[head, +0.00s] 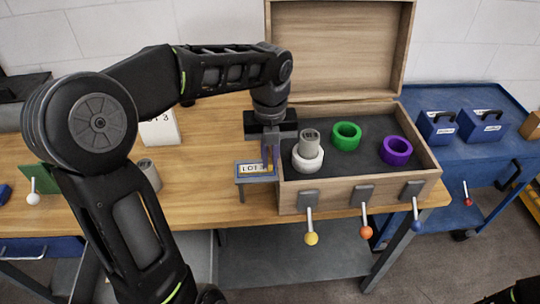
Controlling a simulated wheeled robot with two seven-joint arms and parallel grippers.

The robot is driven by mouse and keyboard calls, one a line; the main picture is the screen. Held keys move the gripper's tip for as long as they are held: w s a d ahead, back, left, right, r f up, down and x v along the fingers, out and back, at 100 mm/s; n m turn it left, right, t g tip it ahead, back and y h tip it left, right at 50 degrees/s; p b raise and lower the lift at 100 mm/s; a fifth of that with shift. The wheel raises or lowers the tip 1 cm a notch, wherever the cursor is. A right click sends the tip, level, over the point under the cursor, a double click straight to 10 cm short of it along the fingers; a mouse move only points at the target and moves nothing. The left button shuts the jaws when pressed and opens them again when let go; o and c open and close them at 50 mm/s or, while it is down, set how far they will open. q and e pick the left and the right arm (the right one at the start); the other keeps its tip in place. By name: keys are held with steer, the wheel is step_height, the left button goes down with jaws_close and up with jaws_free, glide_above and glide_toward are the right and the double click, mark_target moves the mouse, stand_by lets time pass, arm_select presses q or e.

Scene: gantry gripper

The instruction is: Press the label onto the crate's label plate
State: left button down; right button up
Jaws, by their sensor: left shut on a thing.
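A cream label (249,168) reading "LOT 3" lies flat over a small grey-blue plate on legs (256,181), just left of the wooden crate (290,195). My left gripper (270,162) points down at the label's right end and is shut on it. The fingers hide that end, and I cannot tell whether the label touches the plate all along. I cannot tell whether the plate is joined to the crate. My right gripper is not in view.
The crate's lid (340,45) stands open. Inside are a white ring (307,163) with a grey cylinder (309,139), a green ring (346,136) and a purple ring (395,151). Ball-ended levers (310,238) line its front. A card (161,131) and grey cylinder (149,173) stand left.

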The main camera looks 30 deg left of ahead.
arm_select(q)
steer(key=shift+f, duration=0.25)
stand_by(0.6)
stand_by(0.3)
steer(key=c, duration=0.9)
jaws_free()
steer(key=shift+c, duration=0.2)
step_height(320, 180, up, 3)
steer(key=shift+f+p, duration=0.2)
steer(key=shift+p, duration=1)
steer(key=shift+r+p, duration=0.95)
steer(key=shift+r, duration=1.3)
